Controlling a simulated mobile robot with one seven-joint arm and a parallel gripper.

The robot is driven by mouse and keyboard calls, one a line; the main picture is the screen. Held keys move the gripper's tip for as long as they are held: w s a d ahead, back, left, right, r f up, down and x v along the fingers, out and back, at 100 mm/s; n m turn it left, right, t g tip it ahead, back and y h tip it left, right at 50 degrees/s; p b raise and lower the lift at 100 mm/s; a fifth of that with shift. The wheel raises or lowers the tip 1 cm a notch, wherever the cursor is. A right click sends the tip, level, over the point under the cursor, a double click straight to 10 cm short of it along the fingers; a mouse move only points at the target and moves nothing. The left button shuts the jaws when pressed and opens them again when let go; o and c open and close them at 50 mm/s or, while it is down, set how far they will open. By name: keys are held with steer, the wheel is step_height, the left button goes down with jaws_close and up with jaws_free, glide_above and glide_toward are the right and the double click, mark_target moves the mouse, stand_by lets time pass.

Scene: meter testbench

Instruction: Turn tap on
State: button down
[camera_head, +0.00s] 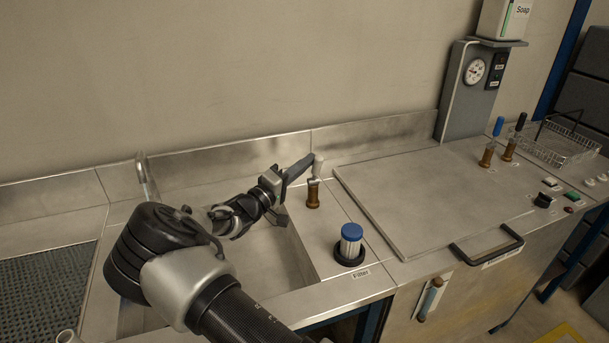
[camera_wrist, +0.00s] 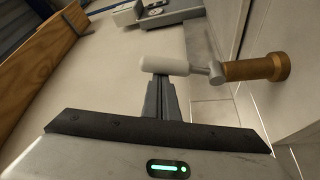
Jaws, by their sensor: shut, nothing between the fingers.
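The tap valve has a brass body (camera_head: 313,193) standing on the steel counter just right of the sink. Its white handle (camera_head: 318,166) sticks up at the top. In the wrist view the brass body (camera_wrist: 255,68) lies at the right and the white handle (camera_wrist: 165,65) points left from it. My gripper (camera_head: 308,160) is shut and empty, with its fingertips right at the white handle. In the wrist view the fingertips (camera_wrist: 160,82) end at the handle's lower edge; I cannot tell whether they touch it. A metal spout (camera_head: 147,178) stands at the sink's left side.
A blue-capped filter (camera_head: 351,240) stands close to the valve on the counter. A flat steel lid (camera_head: 435,195) with a black handle is to the right. Two more brass valves (camera_head: 487,155) with blue and black handles stand further right. The wall is close behind.

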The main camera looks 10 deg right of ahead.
mark_target(316, 160)
steer(key=s+m+h+b, duration=0.1)
steer(key=b, duration=0.1)
steer(key=s+f+m+h+b, duration=0.1)
steer(key=m+b, duration=0.1)
steer(key=b, duration=0.1)
steer(key=s+f+m+b, duration=0.1)
steer(key=m+b, duration=0.1)
steer(key=shift+d+f+g+h, duration=0.2)
steer(key=shift+d+g+h, duration=0.1)
steer(key=shift+g+h, duration=0.1)
steer(key=m+b, duration=0.1)
steer(key=s+m+g+h+b, duration=0.1)
steer(key=m+b, duration=0.1)
steer(key=f+m+h+b, duration=0.1)
steer(key=m+b, duration=0.1)
steer(key=shift+s+d+g, duration=0.2)
steer(key=shift+s+g, duration=0.15)
steer(key=shift+g, duration=0.05)
steer(key=shift+m+b, duration=0.3)
steer(key=r, duration=0.1)
steer(key=w+r, duration=0.1)
steer(key=a+r+p, duration=0.1)
steer(key=r, duration=0.1)
steer(key=shift+w, duration=0.35)
steer(key=v, duration=1)
steer(key=shift+f+p, duration=0.15)
steer(key=shift+p, duration=0.15)
